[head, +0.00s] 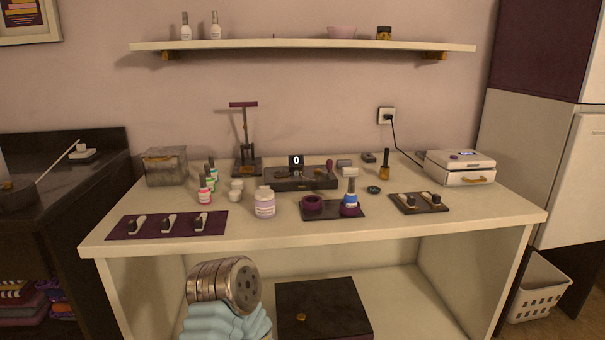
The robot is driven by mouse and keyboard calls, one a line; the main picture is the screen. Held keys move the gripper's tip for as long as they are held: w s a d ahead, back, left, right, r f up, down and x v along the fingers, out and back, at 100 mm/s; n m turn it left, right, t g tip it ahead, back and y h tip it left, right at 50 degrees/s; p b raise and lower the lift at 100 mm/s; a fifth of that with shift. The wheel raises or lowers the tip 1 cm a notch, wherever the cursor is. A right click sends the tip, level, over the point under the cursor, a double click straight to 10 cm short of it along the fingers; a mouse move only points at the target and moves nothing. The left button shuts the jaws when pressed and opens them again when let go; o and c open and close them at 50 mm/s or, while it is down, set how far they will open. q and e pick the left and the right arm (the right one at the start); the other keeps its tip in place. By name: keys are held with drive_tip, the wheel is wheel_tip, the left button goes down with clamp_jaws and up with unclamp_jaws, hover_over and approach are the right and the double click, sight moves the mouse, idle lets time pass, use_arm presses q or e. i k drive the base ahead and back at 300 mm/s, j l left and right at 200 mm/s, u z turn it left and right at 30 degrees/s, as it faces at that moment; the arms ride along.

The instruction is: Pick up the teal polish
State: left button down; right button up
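A small group of nail polish bottles with dark or white caps stands at the left of the white table. A pink-red bottle (205,196) is in front and a green one (210,184) behind it. A teal-looking bottle (213,172) is at the back, partly hidden by the others. A bright blue bottle (350,198) stands on a dark tray right of centre. It looks blue rather than teal. Neither of my grippers shows in this view, and no polish is seen held.
A lavender jar (264,205) and white pots (236,190) stand right of the group. A grey box (165,167) is to its left. A purple mat (150,229) with several dark-and-white pieces lies in front. A dark stand (245,145) rises behind.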

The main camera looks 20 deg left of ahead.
sight(214, 173)
drive_tip(key=u, duration=1.35)
drive_tip(key=j+z, duration=0.35)
drive_tip(key=i+j+z, duration=0.1)
drive_tip(key=z, duration=0.25)
drive_tip(key=j+z, duration=0.3)
drive_tip(key=j, duration=0.1)
